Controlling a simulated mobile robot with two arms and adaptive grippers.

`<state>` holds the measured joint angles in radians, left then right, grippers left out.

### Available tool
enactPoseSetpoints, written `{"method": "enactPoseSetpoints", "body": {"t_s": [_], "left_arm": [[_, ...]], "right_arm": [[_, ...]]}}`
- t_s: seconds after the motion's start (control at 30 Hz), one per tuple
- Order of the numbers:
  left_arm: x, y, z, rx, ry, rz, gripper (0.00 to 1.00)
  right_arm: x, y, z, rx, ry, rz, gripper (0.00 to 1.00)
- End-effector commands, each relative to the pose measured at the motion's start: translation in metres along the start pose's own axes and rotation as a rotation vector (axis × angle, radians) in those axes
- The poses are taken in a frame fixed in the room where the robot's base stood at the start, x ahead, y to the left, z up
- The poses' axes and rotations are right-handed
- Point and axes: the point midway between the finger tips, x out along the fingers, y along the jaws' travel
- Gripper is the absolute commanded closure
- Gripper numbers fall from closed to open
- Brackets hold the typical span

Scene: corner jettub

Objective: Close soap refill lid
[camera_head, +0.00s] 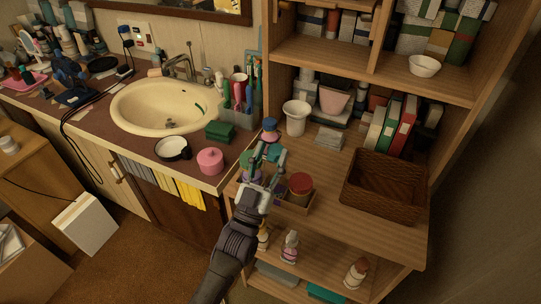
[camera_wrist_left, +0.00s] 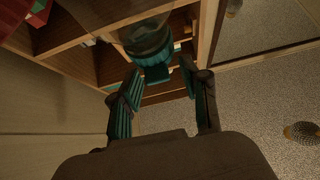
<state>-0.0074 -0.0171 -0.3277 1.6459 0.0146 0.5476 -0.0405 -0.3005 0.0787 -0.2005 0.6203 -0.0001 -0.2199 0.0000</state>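My left gripper (camera_head: 267,152) reaches up over the front left of the wooden shelf unit. Its two fingers are apart, and they also show apart in the left wrist view (camera_wrist_left: 161,72). A teal-topped container (camera_wrist_left: 147,42) with a greyish see-through body and a teal flap-like part (camera_wrist_left: 157,73) is just beyond and between the fingertips there. I take it for the soap refill and its lid. Whether the fingers touch it, and how far the lid stands open, I cannot tell. In the head view the fingers partly hide teal parts there. My right gripper is not in view.
A small wooden tray (camera_head: 294,204) holds a red-lidded jar (camera_head: 300,186) beside the gripper. A blue-capped container (camera_head: 270,130) stands behind. A wicker basket (camera_head: 384,188) is to the right. A pink pot (camera_head: 210,161) sits on the sink counter (camera_head: 232,160) to the left.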

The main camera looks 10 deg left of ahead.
Motion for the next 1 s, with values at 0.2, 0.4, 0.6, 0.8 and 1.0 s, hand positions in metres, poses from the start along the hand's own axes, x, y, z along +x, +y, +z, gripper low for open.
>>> {"method": "enactPoseSetpoints", "body": {"t_s": [0.2, 0.4, 0.6, 0.8, 1.0], "left_arm": [[0.0, 0.0, 0.0, 0.0, 0.0, 0.0, 0.52], [-0.014, 0.0, 0.001, 0.0, -0.004, 0.0, 0.52], [-0.055, 0.0, 0.002, 0.0, -0.006, 0.0, 0.52], [-0.095, 0.0, 0.001, 0.0, -0.005, 0.0, 0.52], [-0.117, 0.0, 0.001, 0.0, -0.002, 0.0, 0.52]], "right_arm": [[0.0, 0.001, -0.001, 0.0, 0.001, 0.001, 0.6], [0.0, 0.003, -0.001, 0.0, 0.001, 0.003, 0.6], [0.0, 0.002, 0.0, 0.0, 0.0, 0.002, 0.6], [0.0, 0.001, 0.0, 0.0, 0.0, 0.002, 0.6], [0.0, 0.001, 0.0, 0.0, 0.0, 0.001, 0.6]]}}
